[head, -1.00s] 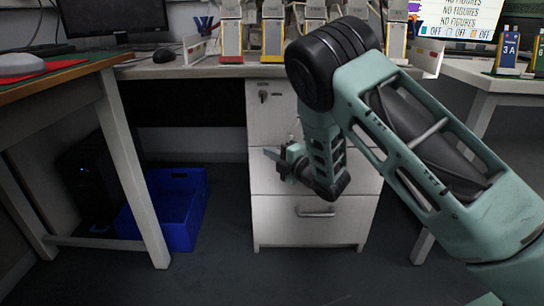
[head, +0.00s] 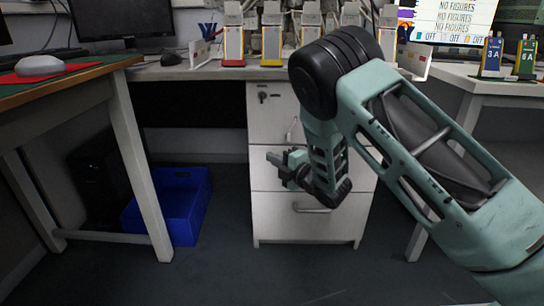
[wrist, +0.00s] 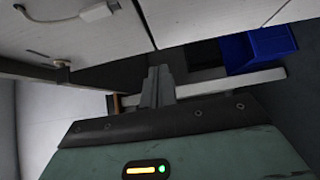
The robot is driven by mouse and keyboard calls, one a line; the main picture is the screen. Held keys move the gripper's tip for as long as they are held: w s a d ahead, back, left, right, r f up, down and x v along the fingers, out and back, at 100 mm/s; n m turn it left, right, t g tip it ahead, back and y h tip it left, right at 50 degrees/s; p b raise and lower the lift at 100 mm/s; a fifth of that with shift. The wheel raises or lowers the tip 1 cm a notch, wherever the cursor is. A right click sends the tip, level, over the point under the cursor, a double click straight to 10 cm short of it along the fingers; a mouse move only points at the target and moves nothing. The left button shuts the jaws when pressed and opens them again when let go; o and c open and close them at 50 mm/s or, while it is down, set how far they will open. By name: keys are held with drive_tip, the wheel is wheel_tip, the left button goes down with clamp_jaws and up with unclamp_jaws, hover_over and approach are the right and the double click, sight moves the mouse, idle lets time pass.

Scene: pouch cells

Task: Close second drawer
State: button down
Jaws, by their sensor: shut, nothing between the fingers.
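The white drawer cabinet (head: 266,228) stands under the desk with three stacked fronts. Its second drawer (head: 258,172) is the middle front, partly covered by my arm, and its handle is hidden. In the head view its left edge looks nearly in line with the fronts above and below; I cannot tell whether a small gap is left. My gripper (head: 276,158) is in front of the second drawer, near its left side, pointing left. The fingers are shut and empty, also in the wrist view (wrist: 159,82). Contact with the drawer cannot be told.
A blue bin (head: 183,212) stands on the floor left of the cabinet, behind a white table leg (head: 143,165). The desk top (head: 225,72) is above the gripper. The bottom drawer's handle (head: 312,210) sticks out below my arm. Dark floor in front is clear.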

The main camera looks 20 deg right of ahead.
drive_tip(key=p+v, duration=0.3)
drive_tip(key=v, duration=0.5)
drive_tip(key=s+a+r+m+g+h+p, duration=0.2)
drive_tip(key=s+a+r+m+g+h, duration=0.45)
drive_tip(key=s+a+m, duration=0.5)
drive_tip(key=s+r+m+g+h+p, duration=0.15)
drive_tip(key=s+r+g, duration=0.3)
drive_tip(key=s, duration=0.85)
drive_tip(key=s+r+m+g, duration=0.3)
drive_tip(key=s+g, duration=0.2)
drive_tip(key=s, duration=0.8)
wheel_tip(320, 180, up, 37)
drive_tip(key=p, duration=3.8)
drive_tip(key=shift+d+r, duration=0.25)
drive_tip(key=shift+d, duration=0.2)
